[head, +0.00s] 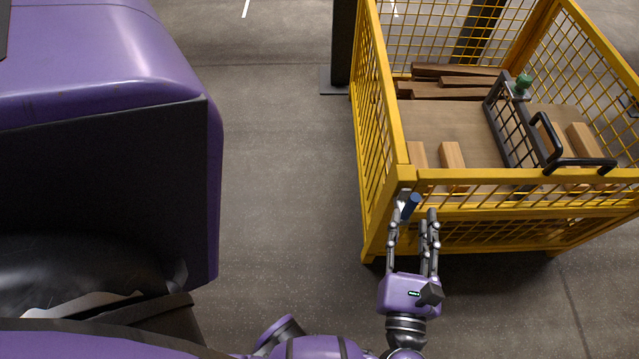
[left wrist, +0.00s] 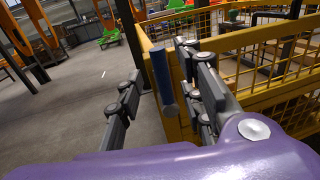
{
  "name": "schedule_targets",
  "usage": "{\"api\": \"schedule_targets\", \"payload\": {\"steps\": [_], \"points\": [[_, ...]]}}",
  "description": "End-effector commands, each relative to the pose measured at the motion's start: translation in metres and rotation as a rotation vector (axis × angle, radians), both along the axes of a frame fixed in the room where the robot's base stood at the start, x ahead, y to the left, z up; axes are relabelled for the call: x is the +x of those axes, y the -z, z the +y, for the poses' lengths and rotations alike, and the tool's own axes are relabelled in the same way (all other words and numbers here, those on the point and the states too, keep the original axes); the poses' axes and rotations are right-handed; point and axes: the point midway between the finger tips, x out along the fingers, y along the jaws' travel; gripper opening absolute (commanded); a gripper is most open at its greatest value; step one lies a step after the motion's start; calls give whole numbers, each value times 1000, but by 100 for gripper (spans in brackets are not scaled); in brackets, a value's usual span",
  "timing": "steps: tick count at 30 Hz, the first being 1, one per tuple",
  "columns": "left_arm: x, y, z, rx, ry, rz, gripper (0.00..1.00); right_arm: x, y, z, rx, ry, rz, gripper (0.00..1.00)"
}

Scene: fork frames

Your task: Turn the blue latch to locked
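The blue latch (head: 411,205) is a short blue handle at the front left corner of a yellow mesh cage (head: 480,176). In the left wrist view the blue latch (left wrist: 160,72) stands nearly upright beside the yellow corner post. My left gripper (head: 413,216) is open in front of that corner, its fingers pointing at the cage. The handle lies between its fingers, closer to the right-hand finger in the wrist view. I cannot tell whether that finger touches it. My right gripper is not in view.
The cage holds wooden beams (head: 455,88), wood blocks (head: 452,154) and a dark mesh divider (head: 513,125). Floor left of the cage is clear.

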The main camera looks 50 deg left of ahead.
Motion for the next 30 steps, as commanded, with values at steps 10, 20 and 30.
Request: {"api": "schedule_targets", "payload": {"steps": [10,20,30], "points": [[36,0,31,4,2,0,35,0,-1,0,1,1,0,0],[40,0,34,3,2,3,35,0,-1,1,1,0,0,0],[39,0,34,3,2,3,0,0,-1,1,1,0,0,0]]}}
